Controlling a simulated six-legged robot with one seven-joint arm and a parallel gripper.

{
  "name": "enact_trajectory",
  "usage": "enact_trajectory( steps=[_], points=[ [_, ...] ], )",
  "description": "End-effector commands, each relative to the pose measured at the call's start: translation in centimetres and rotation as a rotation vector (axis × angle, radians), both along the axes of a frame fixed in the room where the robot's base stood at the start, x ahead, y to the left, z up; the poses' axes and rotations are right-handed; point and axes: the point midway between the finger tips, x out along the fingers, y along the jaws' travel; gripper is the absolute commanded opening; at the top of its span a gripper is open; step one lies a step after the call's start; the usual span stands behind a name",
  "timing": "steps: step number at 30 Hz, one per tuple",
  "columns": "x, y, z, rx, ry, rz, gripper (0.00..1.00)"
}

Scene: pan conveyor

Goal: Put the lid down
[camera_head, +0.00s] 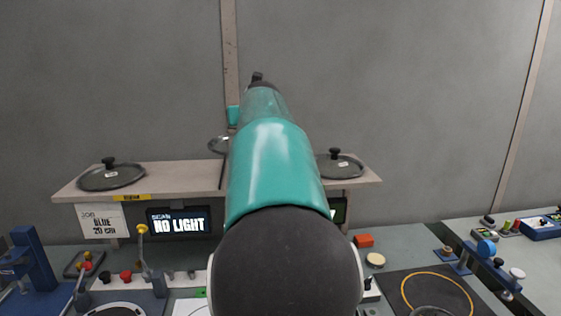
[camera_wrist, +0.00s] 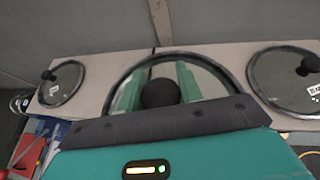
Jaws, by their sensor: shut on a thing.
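My gripper (camera_wrist: 160,92) is shut on the black knob of a round glass lid (camera_wrist: 212,80) in the wrist view. The teal fingers stand on either side of the knob. The lid lies over the middle of the pale shelf (camera_wrist: 100,78), between two other lids. In the head view my arm hides most of it, and only a left part of its rim (camera_head: 217,145) shows, near the shelf's back edge. I cannot tell whether the lid touches the shelf.
One glass lid (camera_head: 112,176) lies at the shelf's left end, another (camera_head: 340,165) at its right. Below are a "NO LIGHT" display (camera_head: 179,221), a "BLUE 20 cm" card (camera_head: 103,221) and a dark mat with a yellow ring (camera_head: 437,280). A grey wall stands behind.

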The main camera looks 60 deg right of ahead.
Motion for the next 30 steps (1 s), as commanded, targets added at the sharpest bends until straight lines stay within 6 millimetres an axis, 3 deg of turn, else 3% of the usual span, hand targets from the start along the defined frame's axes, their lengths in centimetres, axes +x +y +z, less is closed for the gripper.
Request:
enact_trajectory(
  steps=[9, 15, 25, 30],
  points=[
    [1.9, -6.8, -3.3, 0.001, 0.004, -0.005, 0.0],
    [2.9, -9.8, -6.6, 0.002, 0.003, -0.003, 0.0],
    [3.9, -12.2, -9.5, 0.001, 0.003, -0.002, 0.0],
    [3.9, -12.2, -12.0, 0.003, 0.002, 0.0, 0.0]
  ],
)
